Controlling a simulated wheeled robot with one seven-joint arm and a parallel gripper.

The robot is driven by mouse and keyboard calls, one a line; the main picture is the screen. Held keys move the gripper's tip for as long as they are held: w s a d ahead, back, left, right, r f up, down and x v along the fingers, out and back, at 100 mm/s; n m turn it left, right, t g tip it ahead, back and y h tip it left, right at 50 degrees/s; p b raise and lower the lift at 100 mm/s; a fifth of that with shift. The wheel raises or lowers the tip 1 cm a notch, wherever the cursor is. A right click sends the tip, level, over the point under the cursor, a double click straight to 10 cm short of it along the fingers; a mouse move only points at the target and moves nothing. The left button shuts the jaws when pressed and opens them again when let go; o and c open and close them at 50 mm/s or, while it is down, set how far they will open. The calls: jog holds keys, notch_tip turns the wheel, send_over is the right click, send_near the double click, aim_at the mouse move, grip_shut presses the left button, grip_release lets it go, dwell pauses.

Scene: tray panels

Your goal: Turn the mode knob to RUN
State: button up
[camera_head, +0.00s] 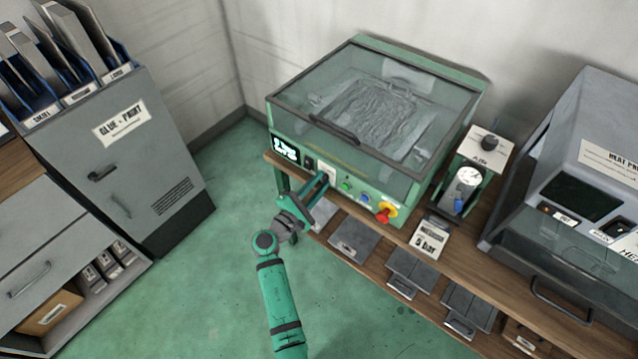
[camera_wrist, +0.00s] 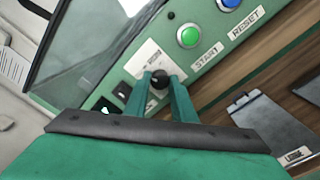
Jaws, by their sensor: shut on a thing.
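The mode knob (camera_wrist: 158,79) is small, dark and round. It sits on a white label plate (camera_wrist: 150,58) on the green machine's front panel in the wrist view. My gripper (camera_wrist: 158,84) has its two green fingers on either side of the knob, shut on it. In the head view my gripper (camera_head: 323,182) reaches the left part of the panel, in front of the label plate (camera_head: 326,170), and the knob cannot be made out there. The plate's lettering and the knob's pointing direction are too small to read.
Right of the knob are a green START button (camera_wrist: 188,37), a blue RESET button (camera_wrist: 229,3) and a red emergency stop (camera_head: 386,212) on yellow. A black rocker switch (camera_head: 309,163) is left. A clear lid (camera_head: 375,100) covers the machine. A gauge unit (camera_head: 468,178) stands right.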

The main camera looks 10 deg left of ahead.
jog(key=m, duration=0.6)
jog(key=shift+a+m, duration=0.1)
jog(key=shift+m, duration=0.2)
jog(key=m, duration=0.6)
jog(key=shift+h, duration=0.3)
jog(key=shift+m, duration=0.3)
jog(key=o, duration=1.1)
jog(key=shift+c, duration=0.2)
jog(key=v, duration=1)
jog(key=shift+s+a, duration=0.2)
jog(key=shift+s, duration=0.15)
